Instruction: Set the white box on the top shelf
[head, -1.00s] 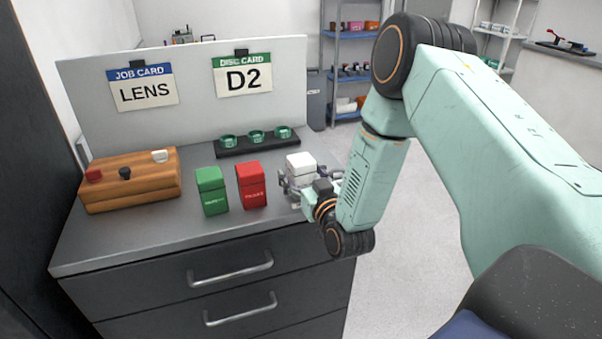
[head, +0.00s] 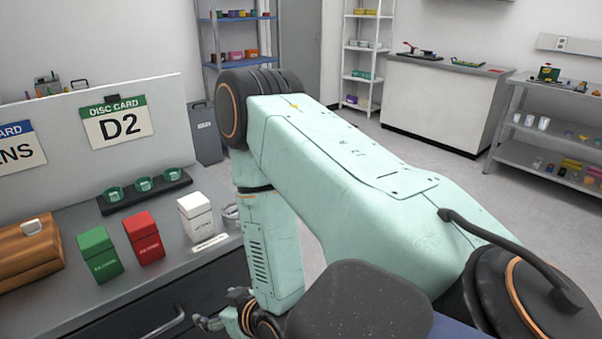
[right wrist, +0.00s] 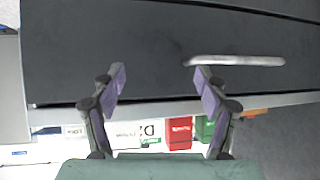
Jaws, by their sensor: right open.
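The white box (head: 196,217) stands upright on the grey bench, at the right end of a row with a red box (head: 144,238) and a green box (head: 99,254). My right gripper (head: 207,322) is low in front of the bench, apart from the white box, partly cut off by the view and my arm. In the right wrist view its two fingers (right wrist: 160,80) are spread and empty, facing the dark drawer front. My left gripper is out of view. Several shelf units show; I cannot tell which holds the named top shelf.
A black holder with green rings (head: 145,192) stands behind the boxes, before a panel with a D2 disc card (head: 117,124). A blue rack (head: 236,55), a white rack (head: 364,42) and a grey shelf unit (head: 552,90) stand beyond open floor.

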